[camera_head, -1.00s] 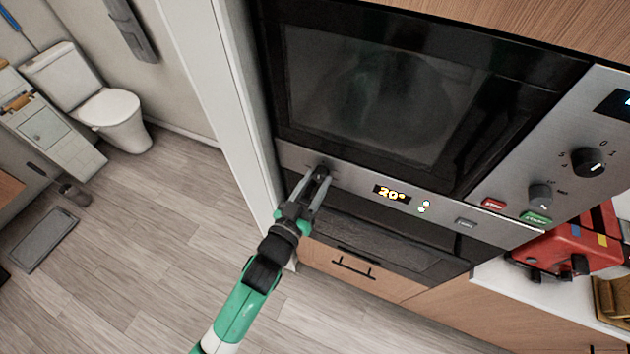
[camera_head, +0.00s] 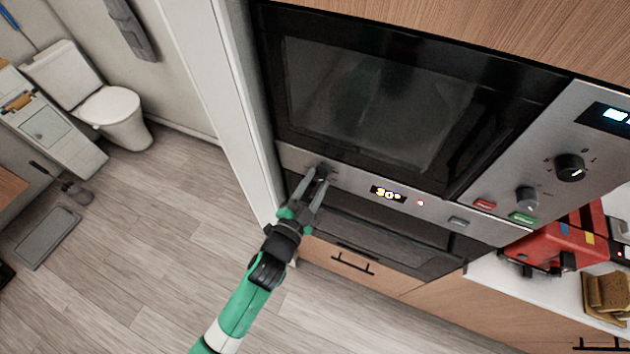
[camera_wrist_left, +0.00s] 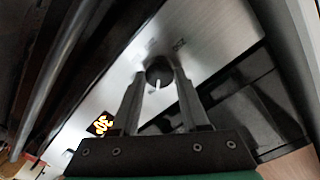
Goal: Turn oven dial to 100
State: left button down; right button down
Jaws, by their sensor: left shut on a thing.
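The oven dial (camera_wrist_left: 158,73) is a dark round knob with a pale mark on the steel control strip. It sits between the fingertips of my left gripper (camera_wrist_left: 160,82) in the left wrist view. In the head view my left gripper (camera_head: 322,172) is shut on the dial at the left end of the strip and partly hides it. The lit oven display (camera_head: 388,194) right of the dial appears to read 30°. My right gripper is not in view.
The microwave (camera_head: 400,100) is above the strip, with its own knobs (camera_head: 570,167) and red and green buttons at right. A red toaster (camera_head: 555,245) and bread slices (camera_head: 606,295) are on the counter at right. Open floor lies at left.

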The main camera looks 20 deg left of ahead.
pick_arm(q)
jog(key=shift+m, duration=0.6)
jog(key=shift+c, duration=2)
grip_release()
jog(key=s, duration=1.1)
jog(key=shift+s+r, duration=0.25)
jog(key=shift+s, duration=0.1)
